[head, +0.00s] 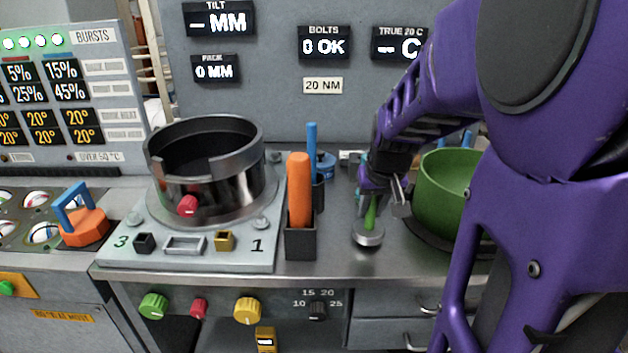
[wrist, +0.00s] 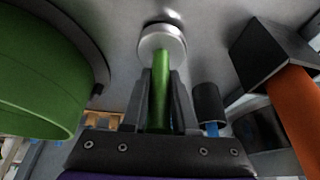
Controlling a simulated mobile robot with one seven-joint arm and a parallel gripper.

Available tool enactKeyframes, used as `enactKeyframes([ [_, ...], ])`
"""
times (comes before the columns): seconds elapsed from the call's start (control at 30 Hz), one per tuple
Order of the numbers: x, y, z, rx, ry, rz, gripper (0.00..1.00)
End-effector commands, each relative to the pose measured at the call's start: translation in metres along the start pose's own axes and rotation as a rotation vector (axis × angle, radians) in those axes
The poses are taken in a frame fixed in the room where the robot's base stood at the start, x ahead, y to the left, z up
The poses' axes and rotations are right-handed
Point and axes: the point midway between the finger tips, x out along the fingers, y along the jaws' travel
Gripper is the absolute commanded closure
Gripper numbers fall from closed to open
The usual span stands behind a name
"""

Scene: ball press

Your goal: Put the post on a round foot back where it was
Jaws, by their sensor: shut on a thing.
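The post (head: 370,216) is a short green rod on a round silver foot (head: 368,235). It stands about upright near the front of the grey bench, left of the green bowl. My gripper (head: 384,192) points down and is shut on the green rod above the foot. In the wrist view the post (wrist: 161,85) lies between my two fingers (wrist: 160,100), with its round foot (wrist: 162,43) beyond the fingertips. I cannot tell whether the foot touches the bench. Part of the rod is hidden by my fingers.
The green bowl (head: 440,190) is close on the right. A dark holder (head: 301,240) with an orange handle (head: 299,188) stands left, with a blue rod (head: 312,150) behind it. A metal ring chamber (head: 205,165) is further left. Bare bench (head: 338,225) lies between holder and post.

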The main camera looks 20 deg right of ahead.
Motion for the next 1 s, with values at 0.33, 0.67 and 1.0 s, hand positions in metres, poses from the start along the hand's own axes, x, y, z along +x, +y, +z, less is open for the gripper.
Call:
enactKeyframes([
  [0.33, 0.0094, 0.0000, 0.0034, 0.000, 0.002, 0.000, 1.00],
  [0.67, 0.0122, -0.0001, 0.0049, 0.000, 0.000, 0.000, 0.43],
  [1.0, 0.0090, -0.0001, 0.0035, 0.000, 0.001, 0.000, 0.43],
])
